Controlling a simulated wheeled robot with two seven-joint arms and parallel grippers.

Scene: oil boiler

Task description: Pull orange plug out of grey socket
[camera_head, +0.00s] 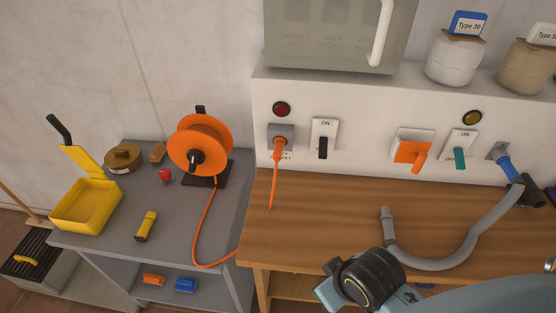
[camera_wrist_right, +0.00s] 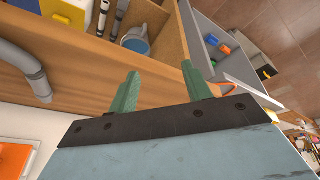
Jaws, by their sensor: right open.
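The grey socket (camera_head: 287,130) is on the white wall panel, below a red round light. The orange plug (camera_head: 279,144) sits in it, and its orange cord hangs down to the wooden worktop. My right gripper (camera_wrist_right: 160,88) shows two green fingers apart with nothing between them. In the head view my right arm comes in from the lower right, and its wrist is over the front of the worktop, below and right of the socket. The fingertips are not clear there. My left gripper is in neither view.
An ON switch (camera_head: 323,140) is just right of the socket. A grey hose (camera_head: 440,262) lies on the wooden worktop (camera_head: 325,215). An orange cable reel (camera_head: 200,145) stands on the grey table at left. The worktop below the socket is mostly clear.

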